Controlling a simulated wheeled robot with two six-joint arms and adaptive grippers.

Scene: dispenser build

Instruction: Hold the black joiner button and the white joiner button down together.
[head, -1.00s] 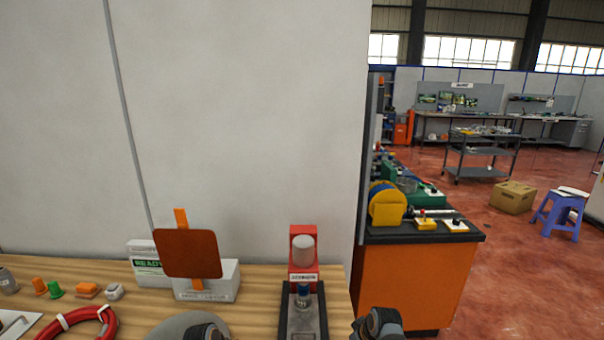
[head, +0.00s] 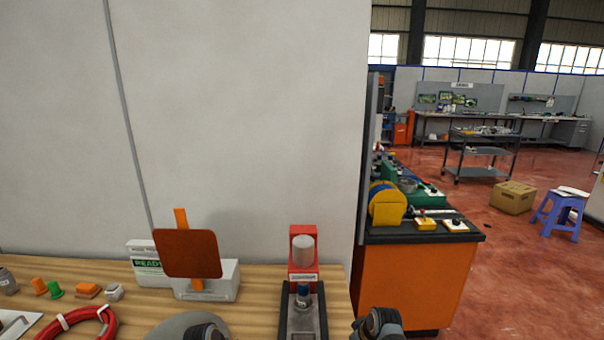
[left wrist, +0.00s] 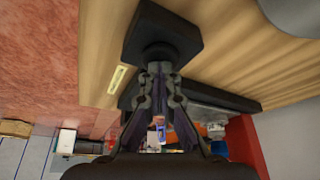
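In the left wrist view, my left gripper (left wrist: 160,72) has its fingertips together, at the round dark stem of a black square-topped part (left wrist: 162,32). This may be the black joiner button, but I cannot be sure. The tips look to meet or nearly meet that part; contact is unclear. In the head view, a red stand with a white cylinder (head: 303,248) stands behind a dark base (head: 318,325) with a blue-banded piece (head: 303,294). I cannot make out a white joiner button.
On the wooden bench (head: 255,300) are a brown panel on a white block (head: 222,290), a READY box (head: 146,265), red cable (head: 112,322) and small orange and green parts. An orange cabinet (head: 410,285) stands to the right, with a grey wall (head: 240,120) behind the bench.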

